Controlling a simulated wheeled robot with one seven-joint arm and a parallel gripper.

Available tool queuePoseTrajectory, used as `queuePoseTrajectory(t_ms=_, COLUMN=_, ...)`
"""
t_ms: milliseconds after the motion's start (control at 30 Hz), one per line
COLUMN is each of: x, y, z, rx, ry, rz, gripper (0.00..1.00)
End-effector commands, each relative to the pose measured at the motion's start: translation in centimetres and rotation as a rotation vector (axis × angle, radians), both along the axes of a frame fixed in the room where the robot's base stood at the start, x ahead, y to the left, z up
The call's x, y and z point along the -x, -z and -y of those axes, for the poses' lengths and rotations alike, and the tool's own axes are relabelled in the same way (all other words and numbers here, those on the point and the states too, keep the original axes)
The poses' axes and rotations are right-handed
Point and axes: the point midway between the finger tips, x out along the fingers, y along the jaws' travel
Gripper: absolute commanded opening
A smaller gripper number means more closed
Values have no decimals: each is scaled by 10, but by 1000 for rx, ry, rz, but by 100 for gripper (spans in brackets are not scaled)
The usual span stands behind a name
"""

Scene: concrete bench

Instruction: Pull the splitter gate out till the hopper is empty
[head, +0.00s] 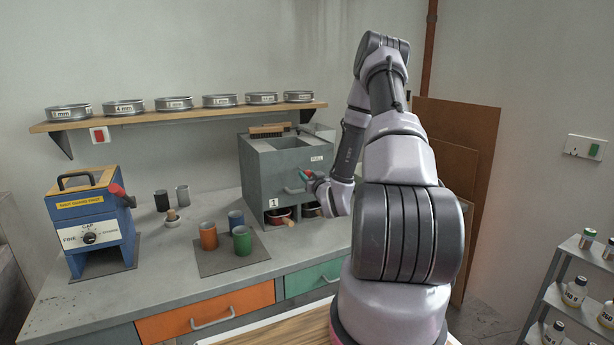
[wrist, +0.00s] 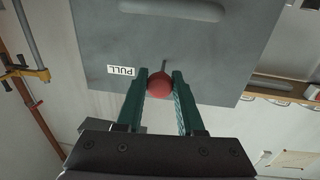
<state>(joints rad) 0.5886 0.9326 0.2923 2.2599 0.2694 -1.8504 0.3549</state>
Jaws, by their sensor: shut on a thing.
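The grey splitter box (head: 262,172) stands at the back right of the bench, partly hidden by my arm. Its front panel (wrist: 225,60) fills the upper wrist view, with a white PULL label (wrist: 121,71). The gate's red ball knob (wrist: 159,84) sits on a short rod at the panel. My gripper (wrist: 160,92) has its green fingers on both sides of the knob, shut on it. The hopper's contents cannot be made out.
A brush (head: 268,131) lies on top. Green (head: 242,240), orange (head: 208,236) and blue (head: 236,221) cups stand on a mat left of it. A blue crusher (head: 98,225) stands further left.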

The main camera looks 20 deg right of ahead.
Motion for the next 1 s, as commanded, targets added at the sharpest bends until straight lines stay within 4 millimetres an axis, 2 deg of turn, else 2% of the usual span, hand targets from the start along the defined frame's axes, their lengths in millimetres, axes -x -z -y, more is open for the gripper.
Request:
queuePoseTrajectory(t_ms=33, x=2, y=2, z=0, rx=-1, ry=0, rz=-5, gripper=0)
queuePoseTrajectory(t_ms=67, x=2, y=2, z=0, rx=-1, ry=0, rz=-5, gripper=44)
queuePoseTrajectory(t_ms=100, x=2, y=2, z=0, rx=-1, ry=0, rz=-5, gripper=60)
queuePoseTrajectory(t_ms=133, x=2, y=2, z=0, rx=-1, ry=0, rz=-5, gripper=66)
queuePoseTrajectory(t_ms=433, x=1, y=1, z=0, rx=0, ry=0, rz=-3, gripper=66)
queuePoseTrajectory(t_ms=533, x=7, y=1, z=0, rx=-1, ry=1, rz=-4, gripper=66)
queuePoseTrajectory(t_ms=667, x=27, y=2, z=-2, rx=-4, ry=1, rz=-7, gripper=66)
queuePoseTrajectory(t_ms=1000, x=92, y=2, z=-7, rx=-3, ry=2, rz=-6, gripper=66)
